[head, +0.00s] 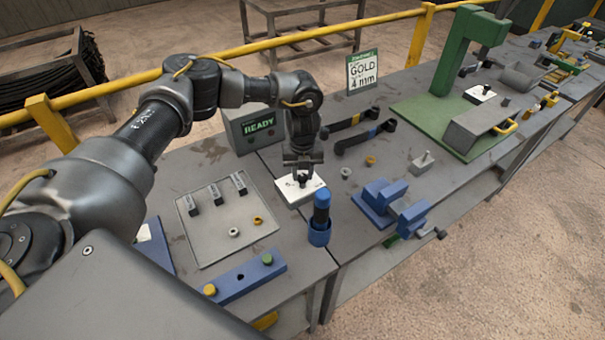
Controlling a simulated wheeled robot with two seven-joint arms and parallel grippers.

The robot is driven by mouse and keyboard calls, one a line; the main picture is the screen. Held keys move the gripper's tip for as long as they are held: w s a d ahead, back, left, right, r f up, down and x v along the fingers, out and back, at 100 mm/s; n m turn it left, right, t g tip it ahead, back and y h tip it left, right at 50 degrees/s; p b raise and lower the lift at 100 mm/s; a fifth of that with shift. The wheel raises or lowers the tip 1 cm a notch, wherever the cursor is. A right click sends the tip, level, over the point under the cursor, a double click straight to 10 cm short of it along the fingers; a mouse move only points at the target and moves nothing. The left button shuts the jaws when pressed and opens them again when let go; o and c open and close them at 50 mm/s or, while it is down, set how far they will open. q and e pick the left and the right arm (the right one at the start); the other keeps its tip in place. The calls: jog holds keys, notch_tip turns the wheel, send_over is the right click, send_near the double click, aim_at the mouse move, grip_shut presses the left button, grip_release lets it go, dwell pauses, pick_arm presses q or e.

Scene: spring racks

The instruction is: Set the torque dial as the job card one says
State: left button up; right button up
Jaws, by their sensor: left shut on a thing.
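The torque dial (289,196) looks to be the small white box on the near table, with a dark knob on top. My left gripper (302,178) points straight down over it and is shut on the knob. The fingers hide most of the knob, so its pointer and setting cannot be read. The job card (362,71) stands upright at the back of the table. My right gripper is not in view.
A blue-handled tool stands in a blue cup (319,234) close in front of the dial. A grey tray (205,247) with dark blocks and rings lies left. Dark wrenches (365,137), a blue vise (380,201) and a green press (455,60) lie right.

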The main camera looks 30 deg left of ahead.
aim_at(302, 176)
pick_arm(q)
jog(key=shift+w+r, duration=0.15)
jog(key=shift+r, duration=0.05)
jog(key=o, duration=0.8)
jog(key=shift+c, duration=0.2)
jog(key=shift+o, duration=1.1)
jog(key=shift+f, duration=0.1)
jog(key=shift+r+b, duration=0.3)
jog(key=shift+r, duration=0.2)
notch_tip(302, 176, up, 10)
jog(key=b, duration=0.2)
